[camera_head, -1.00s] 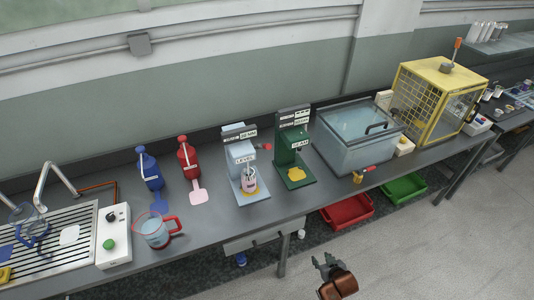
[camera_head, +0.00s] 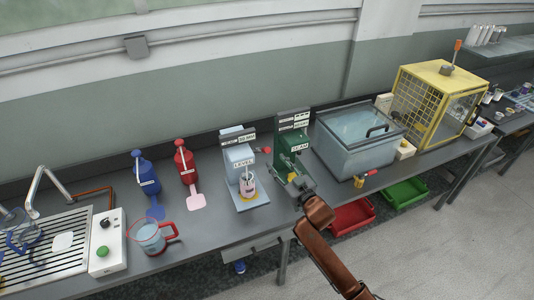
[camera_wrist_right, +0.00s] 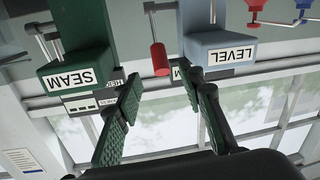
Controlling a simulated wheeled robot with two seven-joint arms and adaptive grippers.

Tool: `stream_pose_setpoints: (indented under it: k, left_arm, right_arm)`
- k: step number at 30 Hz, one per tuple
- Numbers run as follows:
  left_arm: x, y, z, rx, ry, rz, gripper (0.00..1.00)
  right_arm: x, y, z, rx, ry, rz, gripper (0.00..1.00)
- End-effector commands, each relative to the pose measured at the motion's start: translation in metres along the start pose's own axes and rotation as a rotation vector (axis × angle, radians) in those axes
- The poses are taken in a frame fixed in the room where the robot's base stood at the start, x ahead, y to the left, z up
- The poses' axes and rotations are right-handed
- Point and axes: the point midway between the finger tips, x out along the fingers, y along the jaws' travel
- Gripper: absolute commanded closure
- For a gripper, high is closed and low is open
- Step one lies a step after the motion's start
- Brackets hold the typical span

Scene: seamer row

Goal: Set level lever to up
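The level machine (camera_head: 241,157) is pale blue-grey with a LEVEL label. Its lever (camera_head: 264,150) has a red grip and sticks out on its right side. A small can (camera_head: 247,187) stands on the machine's base. My right gripper (camera_head: 295,185) is in front of the green seam machine (camera_head: 281,152), to the right of the lever and apart from it. In the right wrist view, which is upside down, the open, empty fingers (camera_wrist_right: 160,76) have the red lever grip (camera_wrist_right: 159,59) beyond and between their tips. My left gripper is not in view.
A glass tank (camera_head: 355,148) and a yellow cage (camera_head: 438,100) stand to the right. A blue pump bottle (camera_head: 147,175), a red one (camera_head: 186,163) and a jug (camera_head: 151,238) stand to the left. Red and green bins (camera_head: 405,192) sit below the bench.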

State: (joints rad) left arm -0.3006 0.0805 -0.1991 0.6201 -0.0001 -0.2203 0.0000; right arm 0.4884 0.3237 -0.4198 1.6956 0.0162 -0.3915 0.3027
Motion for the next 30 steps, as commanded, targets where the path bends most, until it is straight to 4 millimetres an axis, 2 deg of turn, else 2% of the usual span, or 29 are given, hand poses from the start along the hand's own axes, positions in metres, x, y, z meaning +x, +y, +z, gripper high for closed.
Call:
stream_pose_setpoints:
  k: [9, 15, 26, 30]
  left_arm:
    - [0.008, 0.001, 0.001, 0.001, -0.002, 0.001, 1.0]
    - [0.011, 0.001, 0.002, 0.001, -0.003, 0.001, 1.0]
    - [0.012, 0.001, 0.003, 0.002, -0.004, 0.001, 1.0]
    - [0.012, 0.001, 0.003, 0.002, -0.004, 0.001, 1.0]
  right_arm:
    - [0.047, -0.001, 0.0, 0.0, 0.002, -0.002, 0.64]
    - [0.07, -0.001, 0.0, 0.0, 0.002, -0.002, 0.64]
    - [0.076, -0.001, 0.0, 0.0, 0.001, -0.001, 0.64]
    - [0.076, -0.001, 0.0, 0.0, 0.001, -0.001, 0.72]
